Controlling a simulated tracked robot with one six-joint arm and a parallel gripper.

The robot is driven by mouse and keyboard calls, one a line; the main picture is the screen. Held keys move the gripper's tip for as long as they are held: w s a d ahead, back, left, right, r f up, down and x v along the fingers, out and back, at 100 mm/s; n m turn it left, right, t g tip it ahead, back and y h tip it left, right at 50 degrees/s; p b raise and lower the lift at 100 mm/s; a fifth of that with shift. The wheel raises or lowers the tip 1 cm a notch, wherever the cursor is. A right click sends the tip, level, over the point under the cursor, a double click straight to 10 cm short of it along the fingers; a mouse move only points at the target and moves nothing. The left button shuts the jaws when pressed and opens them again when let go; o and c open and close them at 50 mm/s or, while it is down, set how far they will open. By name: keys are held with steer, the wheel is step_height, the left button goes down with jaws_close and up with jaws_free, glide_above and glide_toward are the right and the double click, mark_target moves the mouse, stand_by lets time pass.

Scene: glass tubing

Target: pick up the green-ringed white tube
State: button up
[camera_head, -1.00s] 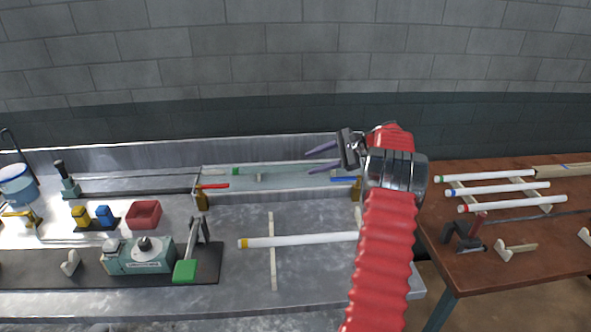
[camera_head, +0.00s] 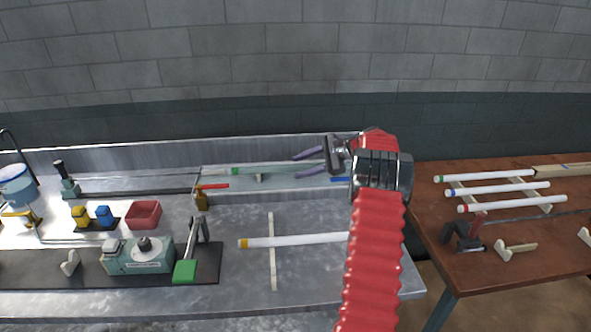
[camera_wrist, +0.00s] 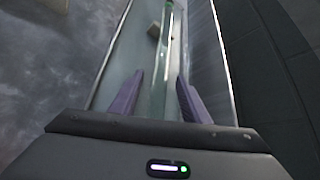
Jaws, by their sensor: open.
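A white tube with a green ring (camera_head: 490,176) lies on the right table, the rearmost of three tubes on a rack. A translucent greenish tube with a green end ring (camera_head: 280,169) lies in the long shallow tray at the back of the grey bench. My gripper (camera_head: 296,166) is open over this tray, pointing left, far from the right table. In the wrist view the translucent tube (camera_wrist: 159,95) runs lengthwise between the two open purple fingers, and I cannot tell its depth relative to them. The white tube is not in the wrist view.
A yellow-ringed white tube (camera_head: 295,240) lies at the bench middle. Blue-ringed (camera_head: 490,189) and red-ringed (camera_head: 515,204) tubes share the right rack. A teal device (camera_head: 140,257) and red box (camera_head: 144,214) stand left. A gap separates bench and right table.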

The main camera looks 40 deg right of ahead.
mark_target(302, 166)
steer(key=shift+c, duration=0.2)
jaws_close()
steer(key=shift+r, duration=0.1)
step_height(302, 166, up, 10)
stand_by(0.8)
stand_by(0.4)
